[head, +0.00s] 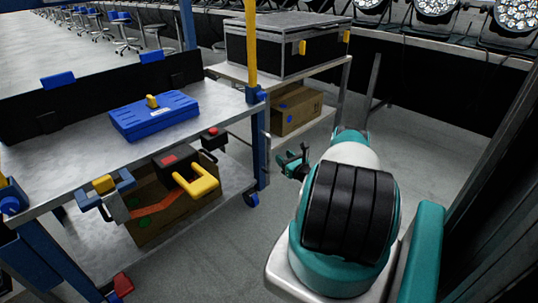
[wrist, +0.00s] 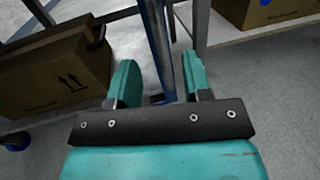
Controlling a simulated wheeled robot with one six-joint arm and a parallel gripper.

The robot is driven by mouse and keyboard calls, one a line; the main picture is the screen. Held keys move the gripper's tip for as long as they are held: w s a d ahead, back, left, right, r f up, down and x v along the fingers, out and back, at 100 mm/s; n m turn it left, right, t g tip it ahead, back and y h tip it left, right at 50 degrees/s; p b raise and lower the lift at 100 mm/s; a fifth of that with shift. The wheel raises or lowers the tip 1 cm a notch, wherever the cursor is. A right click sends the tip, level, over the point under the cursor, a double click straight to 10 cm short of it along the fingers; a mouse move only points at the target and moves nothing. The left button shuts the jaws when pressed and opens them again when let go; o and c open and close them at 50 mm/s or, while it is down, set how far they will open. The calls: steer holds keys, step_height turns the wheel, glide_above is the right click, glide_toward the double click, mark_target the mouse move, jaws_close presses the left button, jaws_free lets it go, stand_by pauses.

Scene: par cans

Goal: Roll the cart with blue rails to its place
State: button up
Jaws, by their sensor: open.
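The cart with blue rails (head: 225,108) stands at the left in the head view, with a metal top, a lower shelf and blue corner posts. A yellow upright bar (head: 251,45) rises at its far right corner. My gripper (head: 292,162) is open and empty, just right of that corner's blue post (head: 262,145). In the wrist view the same post (wrist: 158,45) shows between the two teal fingers of my gripper (wrist: 160,82). I cannot tell whether the post is between the fingers or beyond them. A blue castor (head: 252,199) sits below it.
A blue case (head: 155,115) lies on the cart top; a cardboard box (head: 150,222) is on its lower shelf. Behind stands another table with a black case (head: 275,50) and a box (head: 295,112). Stage lights (head: 437,8) line the back. Grey floor is clear around the far corner.

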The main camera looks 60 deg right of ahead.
mark_target(270, 146)
steer(key=b+x, duration=1)
steer(key=shift+w+r, duration=0.1)
steer(key=shift+w, duration=0.25)
steer(key=shift+a, duration=0.1)
jaws_close()
